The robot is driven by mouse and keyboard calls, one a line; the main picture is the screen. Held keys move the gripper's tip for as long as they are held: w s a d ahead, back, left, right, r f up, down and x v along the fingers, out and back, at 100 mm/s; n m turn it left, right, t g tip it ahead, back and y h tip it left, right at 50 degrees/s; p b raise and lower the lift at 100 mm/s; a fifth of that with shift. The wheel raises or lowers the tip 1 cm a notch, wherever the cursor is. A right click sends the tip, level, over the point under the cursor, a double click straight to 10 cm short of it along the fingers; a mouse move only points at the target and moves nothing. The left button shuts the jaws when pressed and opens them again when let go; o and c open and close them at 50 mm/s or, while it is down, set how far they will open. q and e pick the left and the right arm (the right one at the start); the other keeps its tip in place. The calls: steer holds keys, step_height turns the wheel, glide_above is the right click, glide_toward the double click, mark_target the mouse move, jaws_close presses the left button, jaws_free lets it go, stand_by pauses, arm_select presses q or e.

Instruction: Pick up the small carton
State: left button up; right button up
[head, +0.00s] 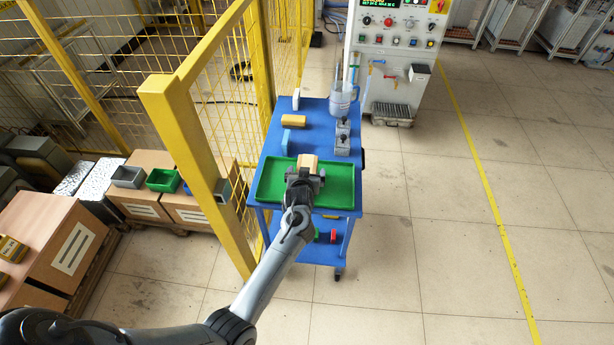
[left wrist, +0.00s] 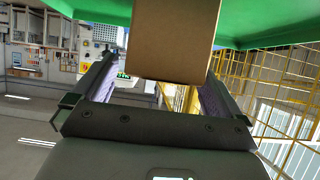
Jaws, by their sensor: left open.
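The small carton (head: 308,161) is a tan-brown box at the back middle of the green tray (head: 340,188) on the blue cart. My left gripper (head: 303,174) is over the tray at the near side of the carton. In the left wrist view the carton (left wrist: 172,40) fills the top middle, and the open fingers of the left gripper (left wrist: 155,80) reach toward its two sides. I cannot tell whether either finger touches it. The gripper hides the carton's lower near part in the head view. My right gripper is not in view.
On the blue cart (head: 312,118) behind the tray are a yellow-orange block (head: 293,120), a light-blue piece (head: 286,140) and a grey device (head: 342,135). A yellow fence post (head: 190,160) stands left of the cart. The floor to the right is clear.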

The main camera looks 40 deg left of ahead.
arm_select(q)
steer(key=shift+b+x, duration=0.4)
steer(key=shift+x, duration=1.45)
steer(key=shift+s+a+r, duration=0.1)
steer(key=shift+a, duration=0.05)
steer(key=shift+r, duration=0.1)
steer(key=c, duration=1.2)
